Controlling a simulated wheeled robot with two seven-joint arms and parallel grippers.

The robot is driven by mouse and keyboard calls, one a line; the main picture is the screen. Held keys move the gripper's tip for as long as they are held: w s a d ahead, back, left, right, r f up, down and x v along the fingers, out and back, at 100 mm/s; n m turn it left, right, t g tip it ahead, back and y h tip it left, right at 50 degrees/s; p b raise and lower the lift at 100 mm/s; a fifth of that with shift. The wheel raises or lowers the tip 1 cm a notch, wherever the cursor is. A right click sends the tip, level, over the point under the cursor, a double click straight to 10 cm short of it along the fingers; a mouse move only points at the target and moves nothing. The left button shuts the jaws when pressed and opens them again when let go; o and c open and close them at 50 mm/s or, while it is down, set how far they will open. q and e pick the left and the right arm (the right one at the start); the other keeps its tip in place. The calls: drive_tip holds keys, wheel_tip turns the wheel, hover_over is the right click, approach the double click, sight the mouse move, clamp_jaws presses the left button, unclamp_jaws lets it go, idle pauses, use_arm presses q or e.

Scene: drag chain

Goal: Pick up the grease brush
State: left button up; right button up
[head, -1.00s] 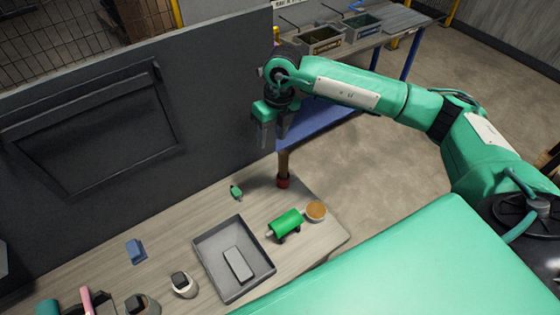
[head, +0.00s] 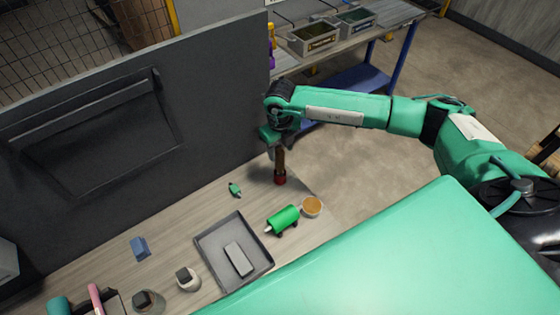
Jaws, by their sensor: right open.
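What looks like the grease brush (head: 280,161) stands upright at the far right part of the workbench, a brown handle in a small red holder (head: 280,180). My right gripper (head: 278,150) is open and points down at the top of the handle. Its fingers are at the handle's upper part; I cannot tell whether they touch it or are around it. The lower end of the brush is hidden in the holder. My left gripper is not in view.
On the workbench (head: 190,222) are a small green item (head: 235,189), a green cylinder (head: 284,218), a round cup with orange-brown content (head: 312,206), a grey tray (head: 207,258) holding a grey block (head: 238,259), and a blue block (head: 140,247). A dark panel (head: 215,90) stands behind.

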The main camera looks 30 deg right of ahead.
sight(280, 166)
wheel_tip(280, 166, down, 3)
drive_tip(key=shift+w+p, duration=0.1)
drive_tip(key=shift+p, duration=0.6)
drive_tip(key=shift+f, duration=0.25)
drive_tip(key=c, duration=1.1)
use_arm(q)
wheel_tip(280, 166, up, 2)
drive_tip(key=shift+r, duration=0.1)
use_arm(e)
clamp_jaws()
drive_tip(key=shift+r, duration=0.1)
